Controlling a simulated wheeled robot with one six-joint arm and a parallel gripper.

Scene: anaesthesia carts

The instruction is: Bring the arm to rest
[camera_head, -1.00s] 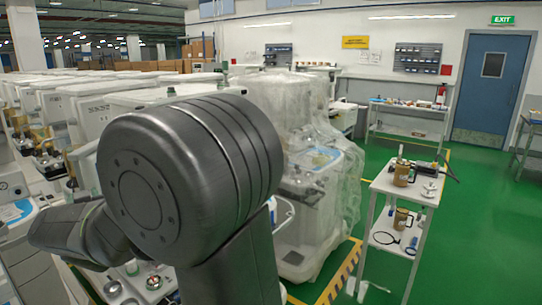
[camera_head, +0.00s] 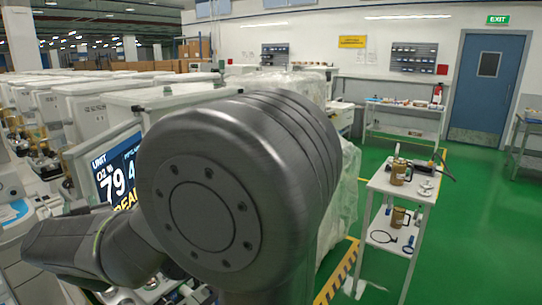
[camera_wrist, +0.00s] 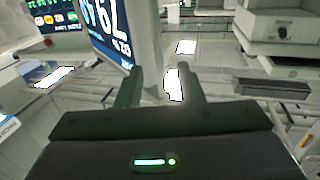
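My arm fills the middle of the head view, its large dark round joint close to the camera and a link reaching to the lower left. My gripper is hidden in the head view. In the wrist view my gripper (camera_wrist: 163,88) shows two dark fingers set apart with a gap between them, and nothing is held there. A lit monitor (camera_wrist: 108,30) with large digits stands just beyond the left finger. It also shows in the head view (camera_head: 119,172), partly covered by my arm.
Rows of anaesthesia carts (camera_head: 95,100) stand close on the left. A plastic-wrapped machine (camera_head: 348,185) is behind my arm. A small white trolley (camera_head: 425,190) with mugs and tools stands at the right. Green floor (camera_head: 480,235) is open at the right, towards a blue door (camera_head: 484,85).

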